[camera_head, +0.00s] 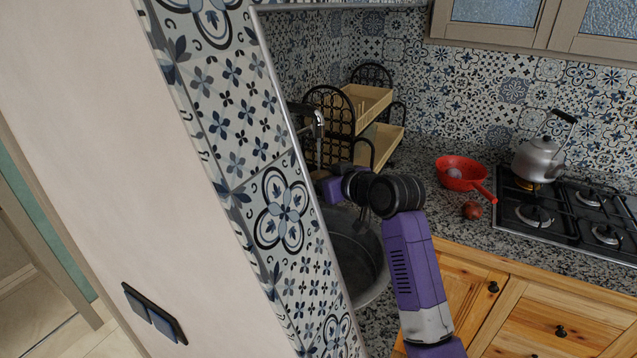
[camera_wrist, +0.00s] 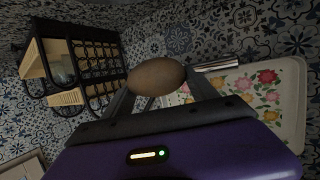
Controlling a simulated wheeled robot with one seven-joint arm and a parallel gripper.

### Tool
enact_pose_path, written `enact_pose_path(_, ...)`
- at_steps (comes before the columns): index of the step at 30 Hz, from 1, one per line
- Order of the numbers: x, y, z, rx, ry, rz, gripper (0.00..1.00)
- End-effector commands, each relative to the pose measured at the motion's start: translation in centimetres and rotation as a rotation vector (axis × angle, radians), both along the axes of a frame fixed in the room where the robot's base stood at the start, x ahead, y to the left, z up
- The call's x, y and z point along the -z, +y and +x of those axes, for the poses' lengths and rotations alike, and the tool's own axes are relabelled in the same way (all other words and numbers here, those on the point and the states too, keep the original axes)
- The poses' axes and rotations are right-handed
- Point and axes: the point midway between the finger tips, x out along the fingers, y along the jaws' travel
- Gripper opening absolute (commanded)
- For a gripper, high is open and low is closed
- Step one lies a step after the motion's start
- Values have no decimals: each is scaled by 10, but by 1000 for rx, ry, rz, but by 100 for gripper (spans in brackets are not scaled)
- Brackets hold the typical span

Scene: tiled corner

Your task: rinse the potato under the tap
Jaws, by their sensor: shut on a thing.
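The brown, egg-shaped potato (camera_wrist: 156,76) is between the fingers of my gripper (camera_wrist: 157,90), which is shut on it. In the head view my gripper is mostly hidden by the wrist and the tiled wall edge, over the sink side. The chrome tap (camera_head: 319,120) rises at the back of the sink, with its spout end above and close to my gripper. A chrome cylinder, apparently the tap (camera_wrist: 216,66), shows just right of the potato in the wrist view. The round metal sink (camera_head: 372,290) lies below my arm, partly hidden. I cannot make out any running water.
A tiled wall edge (camera_head: 283,205) stands close on the left. A black rack with wooden trays (camera_head: 370,100) is behind the sink. A red colander (camera_head: 463,184), an onion (camera_head: 472,209), a kettle (camera_head: 538,160) and a hob (camera_head: 560,218) are right. A floral tray (camera_wrist: 293,120) shows in the wrist view.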

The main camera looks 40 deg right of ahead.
Motion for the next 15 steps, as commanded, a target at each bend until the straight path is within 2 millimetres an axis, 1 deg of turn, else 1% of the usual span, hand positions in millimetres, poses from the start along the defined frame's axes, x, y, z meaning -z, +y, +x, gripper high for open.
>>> enact_pose_path(6, -1, -7, 0, 0, -1, 1, 20)
enact_pose_path(12, -1, -7, 0, 0, -1, 0, 20)
enact_pose_path(15, -1, -7, -4, 0, -1, 0, 20)
